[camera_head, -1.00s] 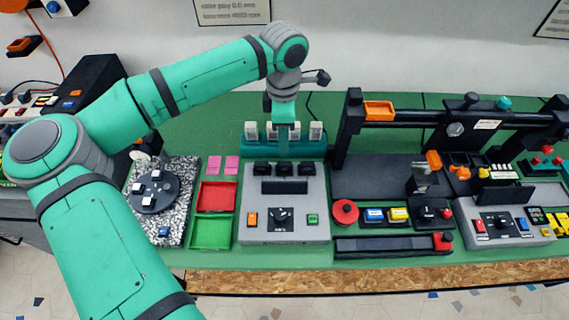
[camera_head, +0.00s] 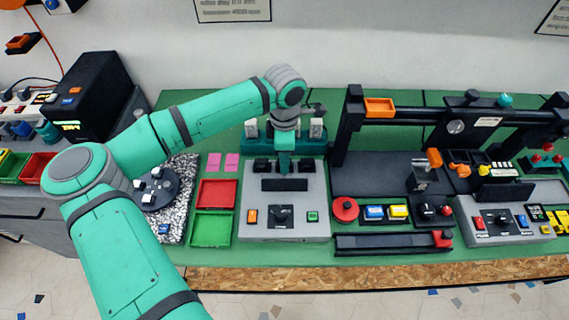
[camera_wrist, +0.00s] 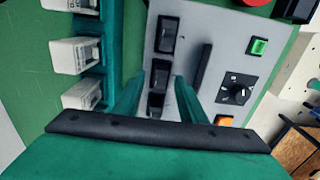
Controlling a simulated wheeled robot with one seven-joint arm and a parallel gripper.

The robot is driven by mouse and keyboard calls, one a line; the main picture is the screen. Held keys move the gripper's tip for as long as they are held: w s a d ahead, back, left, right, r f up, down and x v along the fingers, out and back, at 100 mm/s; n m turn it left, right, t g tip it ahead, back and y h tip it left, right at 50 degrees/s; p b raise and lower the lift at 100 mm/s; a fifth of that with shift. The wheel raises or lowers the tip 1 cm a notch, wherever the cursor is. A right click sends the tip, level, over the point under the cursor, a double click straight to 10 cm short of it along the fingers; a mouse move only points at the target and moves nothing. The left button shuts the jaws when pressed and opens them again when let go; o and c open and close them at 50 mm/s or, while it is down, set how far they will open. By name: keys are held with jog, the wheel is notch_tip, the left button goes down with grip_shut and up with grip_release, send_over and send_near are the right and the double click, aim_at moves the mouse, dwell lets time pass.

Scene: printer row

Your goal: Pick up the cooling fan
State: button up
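I cannot make out a part that is clearly the cooling fan in either view. My gripper (camera_head: 284,172) points down over the back of the grey control panel (camera_head: 255,224), by its row of black rocker switches (camera_head: 262,165). The middle switch is largely hidden behind the gripper in the head view. In the wrist view the two green fingers (camera_wrist: 172,72) stand apart, with grey panel showing between them. The left finger partly covers a black switch (camera_wrist: 167,35) row; contact cannot be told. Nothing is seen held.
A teal rack (camera_head: 247,143) with white modules (camera_head: 316,128) stands just behind the panel. Red (camera_head: 217,193) and green (camera_head: 211,230) trays lie left of it. A black gantry frame (camera_head: 353,115) rises to the right. A round black dial plate (camera_head: 160,190) sits farther left.

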grip_shut()
jog(key=shift+r, duration=0.15)
jog(key=shift+r, duration=0.6)
jog(key=s+d+r, duration=0.3)
jog(key=s+r, duration=0.8)
jog(key=s, duration=0.2)
jog(key=shift+s+d+r, duration=0.25)
jog(key=shift+d, duration=0.15)
